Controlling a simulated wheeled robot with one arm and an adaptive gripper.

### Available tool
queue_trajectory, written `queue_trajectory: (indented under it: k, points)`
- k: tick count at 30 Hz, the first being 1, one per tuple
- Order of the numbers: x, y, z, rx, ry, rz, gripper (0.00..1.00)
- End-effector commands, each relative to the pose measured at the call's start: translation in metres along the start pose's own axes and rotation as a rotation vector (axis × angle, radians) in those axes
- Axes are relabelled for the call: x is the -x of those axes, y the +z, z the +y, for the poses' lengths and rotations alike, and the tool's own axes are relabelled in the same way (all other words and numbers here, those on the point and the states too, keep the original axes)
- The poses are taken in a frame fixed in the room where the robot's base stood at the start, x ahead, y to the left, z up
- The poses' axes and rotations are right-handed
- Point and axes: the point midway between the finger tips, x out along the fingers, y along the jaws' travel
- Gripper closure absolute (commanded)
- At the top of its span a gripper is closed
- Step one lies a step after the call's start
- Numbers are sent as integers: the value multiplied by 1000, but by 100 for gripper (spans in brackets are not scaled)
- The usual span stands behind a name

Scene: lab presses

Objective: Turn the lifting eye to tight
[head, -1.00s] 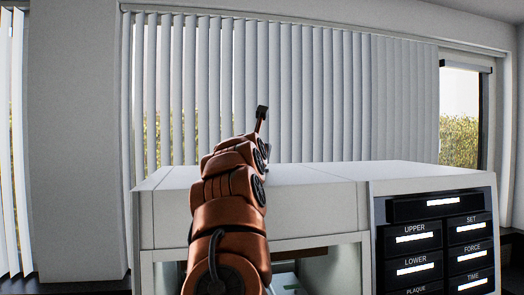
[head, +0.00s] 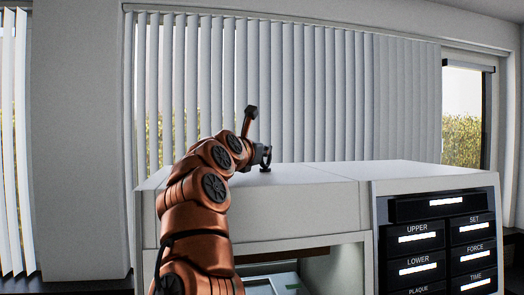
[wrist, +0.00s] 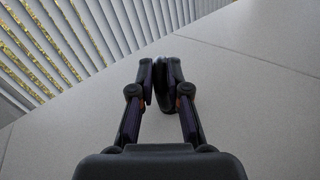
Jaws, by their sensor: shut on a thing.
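The lifting eye (head: 266,163) is a small dark ring standing on the white top of the press. My gripper (head: 260,154) reaches it from the left, at the end of my copper-coloured arm. In the wrist view my gripper (wrist: 163,82) has its two dark fingers closed in on a dark upright piece, the lifting eye (wrist: 162,88), seen nearly edge-on. The fingers hide part of it. Its foot and thread are too small or hidden to tell how far it is screwed in.
The press top (head: 330,172) is flat and clear around the eye. The press has a dark control panel (head: 440,235) at the right and an open bay (head: 300,262) below. Vertical blinds (head: 300,85) hang behind it.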

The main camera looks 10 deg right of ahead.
Motion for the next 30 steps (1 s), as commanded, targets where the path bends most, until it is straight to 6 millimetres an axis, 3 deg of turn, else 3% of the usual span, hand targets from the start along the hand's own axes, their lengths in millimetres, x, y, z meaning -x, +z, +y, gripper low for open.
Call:
queue_trajectory:
  k: [18,19,24,30]
  points:
    - [1,2,1,-1,-10,-4,100]
    - [1,2,1,-1,-10,-4,82]
    - [1,1,0,-1,-11,-4,64]
    - [0,1,1,-1,-11,-3,61]
